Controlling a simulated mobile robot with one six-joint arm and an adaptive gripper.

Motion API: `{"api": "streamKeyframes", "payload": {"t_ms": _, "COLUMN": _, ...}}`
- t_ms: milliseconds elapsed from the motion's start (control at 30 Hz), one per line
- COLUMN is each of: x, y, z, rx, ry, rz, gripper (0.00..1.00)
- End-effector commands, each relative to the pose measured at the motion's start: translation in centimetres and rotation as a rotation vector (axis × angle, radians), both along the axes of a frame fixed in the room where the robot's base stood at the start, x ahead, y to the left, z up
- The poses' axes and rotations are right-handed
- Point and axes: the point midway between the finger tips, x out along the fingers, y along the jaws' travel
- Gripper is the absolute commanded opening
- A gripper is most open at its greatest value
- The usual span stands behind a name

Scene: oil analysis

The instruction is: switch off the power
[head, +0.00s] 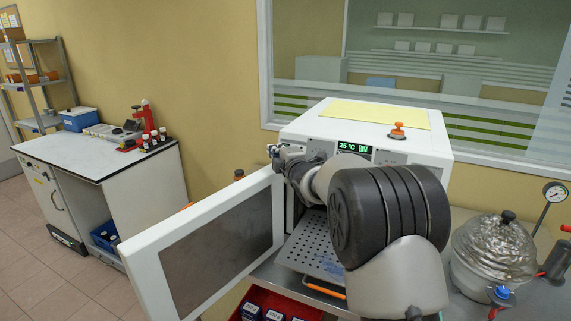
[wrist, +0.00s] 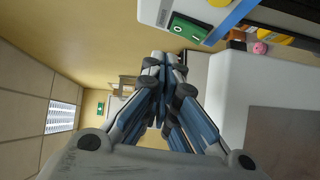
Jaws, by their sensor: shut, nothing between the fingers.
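The white oven (head: 318,128) stands on the bench with its door (head: 155,237) open toward the left. Its front panel has a lit display (head: 354,148) reading 25 °C. In the wrist view a green switch (wrist: 188,28) with white O and I marks sits on a white panel near the top. Which side of it is pressed I cannot tell. My gripper (wrist: 166,62) is shut and empty, with its tips just below the switch in the picture; contact is not clear. In the head view my gripper (head: 274,151) is at the oven's front left upper corner, and the switch is hidden.
A perforated shelf (head: 312,252) shows in the oven opening, partly behind my arm. A red crate (head: 262,300) with bottles is below. A silver-wrapped vessel (head: 492,250) and a gauge (head: 555,191) stand right. An orange-knobbed item (head: 397,131) is on the oven top.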

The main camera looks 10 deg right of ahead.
Motion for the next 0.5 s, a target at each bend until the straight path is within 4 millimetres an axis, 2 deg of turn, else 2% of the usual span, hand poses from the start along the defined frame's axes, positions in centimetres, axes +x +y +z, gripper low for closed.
{"api": "streamKeyframes", "payload": {"t_ms": 300, "x": -6.7, "y": -1.2, "z": 1.9, "rx": 0.000, "ry": -0.001, "rz": -0.001, "gripper": 0.00}}
{"api": "streamKeyframes", "payload": {"t_ms": 500, "x": -9.1, "y": -1.6, "z": 2.3, "rx": 0.000, "ry": -0.001, "rz": 0.000, "gripper": 0.00}}
